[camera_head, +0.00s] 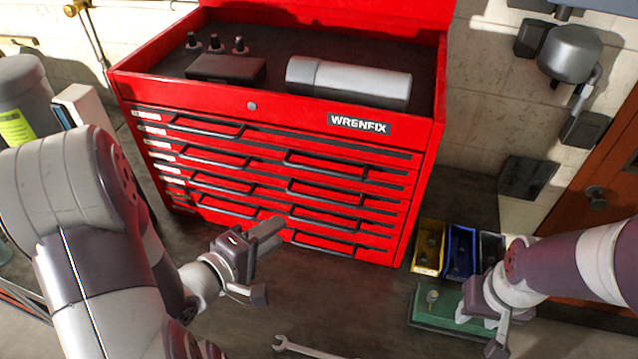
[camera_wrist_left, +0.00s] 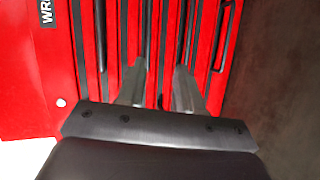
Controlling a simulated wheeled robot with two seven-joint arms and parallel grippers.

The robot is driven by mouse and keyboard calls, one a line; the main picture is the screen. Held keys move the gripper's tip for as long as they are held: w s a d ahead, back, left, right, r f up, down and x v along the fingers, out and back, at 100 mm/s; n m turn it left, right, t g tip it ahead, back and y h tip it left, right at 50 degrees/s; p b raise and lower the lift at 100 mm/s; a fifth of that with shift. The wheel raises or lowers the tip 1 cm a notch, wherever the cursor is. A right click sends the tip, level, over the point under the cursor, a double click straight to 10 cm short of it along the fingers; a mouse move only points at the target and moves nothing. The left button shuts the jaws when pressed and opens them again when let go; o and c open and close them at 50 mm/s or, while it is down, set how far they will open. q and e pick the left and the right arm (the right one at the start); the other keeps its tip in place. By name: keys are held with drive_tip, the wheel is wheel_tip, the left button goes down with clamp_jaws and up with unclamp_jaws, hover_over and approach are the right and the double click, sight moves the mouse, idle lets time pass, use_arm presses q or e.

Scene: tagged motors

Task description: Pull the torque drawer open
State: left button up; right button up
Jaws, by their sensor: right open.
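The red tool chest (camera_head: 411,185) stands in the middle, with several shut drawers with black bar handles. Small white labels run down its left edge, too small to read, so I cannot tell which drawer is the torque one. My left gripper (camera_head: 262,262) is open in front of the lower drawers, near the bottom middle handles. In the left wrist view the two fingers (camera_wrist_left: 157,92) are apart and point at the red drawer fronts and dark handles (camera_wrist_left: 190,35); nothing is visibly gripped. My right gripper (camera_head: 480,332) is open and empty at the lower right.
The open chest top holds a grey cylinder (camera_head: 348,82), a black block (camera_head: 225,68) and small dark pieces. A wrench (camera_head: 300,348) lies at the front.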

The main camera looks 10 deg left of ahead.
use_arm(q)
drive_tip(key=r, duration=0.1)
drive_tip(key=b, duration=0.2)
approach(322, 198)
drive_tip(key=f, duration=0.1)
drive_tip(key=shift+n+t, duration=0.3)
drive_tip(key=shift+n, duration=0.1)
drive_tip(key=p+x, duration=0.1)
drive_tip(key=x, duration=0.6)
drive_tip(key=shift+w+d, duration=0.3)
drive_tip(key=shift+w+f, duration=0.1)
drive_tip(key=shift+w, duration=0.15)
use_arm(e)
drive_tip(key=shift+s+f, duration=0.15)
drive_tip(key=shift+s, duration=0.15)
use_arm(q)
clamp_jaws()
drive_tip(key=shift+r+h, duration=0.2)
drive_tip(key=shift+h, duration=0.1)
